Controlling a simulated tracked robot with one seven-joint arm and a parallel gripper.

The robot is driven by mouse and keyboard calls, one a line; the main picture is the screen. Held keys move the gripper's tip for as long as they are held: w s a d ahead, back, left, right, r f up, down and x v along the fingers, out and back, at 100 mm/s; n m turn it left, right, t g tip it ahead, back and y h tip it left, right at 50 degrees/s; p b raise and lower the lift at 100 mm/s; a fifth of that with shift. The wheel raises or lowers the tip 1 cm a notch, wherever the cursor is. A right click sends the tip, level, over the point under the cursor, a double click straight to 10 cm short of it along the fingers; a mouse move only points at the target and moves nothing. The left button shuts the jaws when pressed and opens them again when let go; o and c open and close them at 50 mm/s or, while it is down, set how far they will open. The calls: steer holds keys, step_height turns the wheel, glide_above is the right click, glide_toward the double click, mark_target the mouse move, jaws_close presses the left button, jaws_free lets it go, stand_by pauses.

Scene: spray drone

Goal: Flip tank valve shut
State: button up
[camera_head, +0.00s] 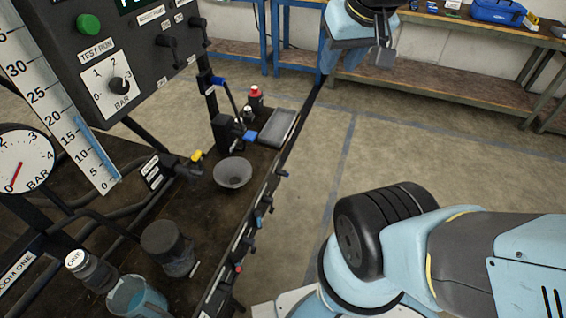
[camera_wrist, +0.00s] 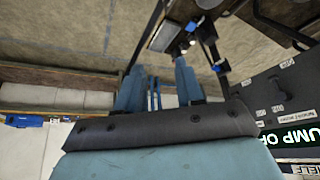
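A small valve with a yellow handle (camera_head: 196,156) sits on the hose fitting beside the bench's black upright. A blue lever (camera_head: 218,81) sticks out higher on a post behind it. I cannot tell from the labels which one is the tank valve. My gripper (camera_wrist: 158,72) shows in the wrist view with its two light blue fingers apart and nothing between them. In the head view my wrist is at the top, right of the bench and well away from both handles. Blue-tipped parts (camera_wrist: 191,26) of the bench appear beyond the right finger.
The dark bench holds a funnel (camera_head: 233,173), a grey tray (camera_head: 279,127), a red-capped bottle (camera_head: 256,95), a jug (camera_head: 136,298) and a dark jar (camera_head: 168,247). The control panel (camera_head: 125,50) overhangs at upper left. Open floor (camera_head: 300,200) lies right of the bench.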

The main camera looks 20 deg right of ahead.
mark_target(287, 174)
steer(key=w+d+f+m+g+y, duration=0.2)
steer(key=w+d+f+g+y, duration=0.15)
steer(key=w+f, duration=0.7)
steer(key=w+d+f+m+g+y, duration=0.2)
steer(key=w+d+f+g, duration=0.25)
steer(key=w+f, duration=0.65)
steer(key=w+d+f+m+t+y, duration=0.1)
steer(key=d+f+m+y, duration=0.15)
steer(key=f, duration=0.75)
steer(key=d+f+m+y, duration=0.2)
steer(key=d+f+y, duration=0.1)
steer(key=f, duration=0.7)
step_height(287, 174, down, 20)
steer(key=m+t+y, duration=0.6)
steer(key=m+t, duration=0.1)
steer(key=t, duration=0.1)
steer(key=x, duration=1.4)
steer(key=shift+s+a, duration=0.1)
steer(key=shift+s, duration=0.25)
jaws_close()
